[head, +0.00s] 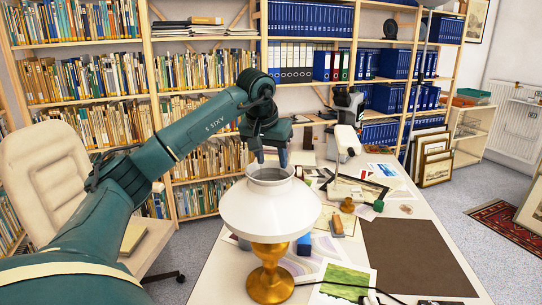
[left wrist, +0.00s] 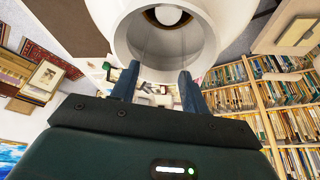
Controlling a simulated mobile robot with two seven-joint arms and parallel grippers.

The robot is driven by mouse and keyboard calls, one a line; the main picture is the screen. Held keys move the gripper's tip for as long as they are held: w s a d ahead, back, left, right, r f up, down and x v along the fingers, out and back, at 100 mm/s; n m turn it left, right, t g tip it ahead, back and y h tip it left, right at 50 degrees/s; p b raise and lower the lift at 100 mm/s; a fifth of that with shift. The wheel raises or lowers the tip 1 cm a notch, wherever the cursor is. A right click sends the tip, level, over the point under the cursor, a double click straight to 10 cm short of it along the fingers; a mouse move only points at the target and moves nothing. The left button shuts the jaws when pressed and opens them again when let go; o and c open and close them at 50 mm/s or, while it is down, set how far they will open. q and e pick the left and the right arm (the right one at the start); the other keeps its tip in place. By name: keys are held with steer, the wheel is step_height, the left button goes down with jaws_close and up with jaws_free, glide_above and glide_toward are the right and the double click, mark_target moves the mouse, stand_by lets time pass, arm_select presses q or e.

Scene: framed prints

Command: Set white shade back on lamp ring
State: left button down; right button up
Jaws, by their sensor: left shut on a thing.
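The white lamp shade (head: 268,210) is upright above the brass lamp base (head: 270,278), near the table's front left edge. Its open grey-rimmed neck (head: 270,174) faces up. My left gripper (head: 268,158) is at the neck from above, shut on the shade, with one fingertip on each side in the picture. In the left wrist view the shade (left wrist: 150,45) fills the top centre, just beyond the fingertips (left wrist: 158,80). The lamp ring is hidden by the shade, so I cannot tell whether the shade rests on it. My right gripper is not in view.
The table (head: 225,270) holds prints, small blocks and a white microscope-like device (head: 346,140) behind the shade. A dark brown mat (head: 415,257) lies to the right, bare. A cream chair (head: 45,165) stands left. Full bookshelves (head: 95,75) line the back.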

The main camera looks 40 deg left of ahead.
arm_select(q)
steer(key=shift+f, duration=0.3)
steer(key=c, duration=0.9)
jaws_free()
steer(key=shift+o, duration=1.3)
steer(key=shift+f, duration=0.15)
steer(key=shift+s+r, duration=0.15)
steer(key=shift+r, duration=0.2)
steer(key=v, duration=1.2)
steer(key=shift+r, duration=0.35)
